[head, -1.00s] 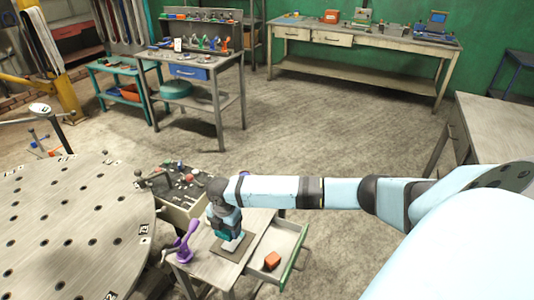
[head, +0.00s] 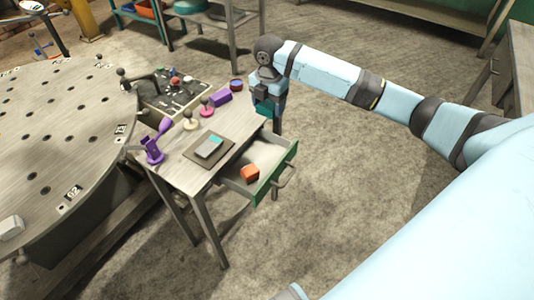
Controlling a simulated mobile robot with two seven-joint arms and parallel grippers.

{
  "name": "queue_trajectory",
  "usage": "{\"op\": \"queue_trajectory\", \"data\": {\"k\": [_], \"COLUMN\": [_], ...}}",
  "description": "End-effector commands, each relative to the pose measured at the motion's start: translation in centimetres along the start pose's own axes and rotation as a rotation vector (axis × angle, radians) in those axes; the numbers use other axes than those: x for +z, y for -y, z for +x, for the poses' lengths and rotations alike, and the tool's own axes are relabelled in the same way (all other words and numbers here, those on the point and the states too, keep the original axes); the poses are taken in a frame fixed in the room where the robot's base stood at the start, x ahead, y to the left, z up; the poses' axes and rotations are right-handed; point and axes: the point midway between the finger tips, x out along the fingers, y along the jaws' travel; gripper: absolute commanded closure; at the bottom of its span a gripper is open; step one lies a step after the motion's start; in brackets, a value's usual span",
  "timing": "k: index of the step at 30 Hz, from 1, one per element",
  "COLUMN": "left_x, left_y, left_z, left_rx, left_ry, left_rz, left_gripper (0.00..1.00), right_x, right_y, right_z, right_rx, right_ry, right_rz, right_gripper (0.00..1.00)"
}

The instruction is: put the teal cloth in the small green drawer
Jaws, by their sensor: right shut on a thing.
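The small green drawer (head: 275,174) is pulled out from the right side of a small grey table (head: 178,172). An orange block (head: 250,173) lies inside it. My right gripper (head: 267,110) points down just beyond the table's far right corner, behind the open drawer. It is shut on the teal cloth (head: 265,106), which shows as a small dark teal patch at the fingers, partly hidden by them. My left gripper is not in view.
On the table are a brown mat with a grey and teal item (head: 208,147), a purple clamp (head: 157,143), several knobbed pieces and a purple block (head: 220,97). A round perforated table (head: 60,120) stands left. Floor right of the drawer is clear.

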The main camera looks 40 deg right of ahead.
Motion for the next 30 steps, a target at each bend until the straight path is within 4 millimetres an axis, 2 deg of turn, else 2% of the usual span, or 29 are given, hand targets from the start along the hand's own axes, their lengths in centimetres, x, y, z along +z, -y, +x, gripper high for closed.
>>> {"op": "queue_trajectory", "data": {"k": [5,15,21,30], "left_x": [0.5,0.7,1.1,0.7], "left_y": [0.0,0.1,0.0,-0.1], "left_z": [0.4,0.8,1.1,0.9], "left_rx": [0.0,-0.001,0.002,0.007], "left_ry": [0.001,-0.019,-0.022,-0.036], "left_rz": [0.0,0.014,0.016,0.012], "left_gripper": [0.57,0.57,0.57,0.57], "right_x": [0.1,0.1,0.1,0.1], "right_y": [0.1,0.1,0.1,0.1], "right_z": [1.2,10.1,14.3,16.8], "right_rx": [-0.002,-0.004,-0.002,0.0], "right_ry": [-0.001,-0.002,-0.001,0.0], "right_rz": [-0.002,-0.001,-0.002,-0.002], "right_gripper": [0.57,0.57,0.57,0.57]}}
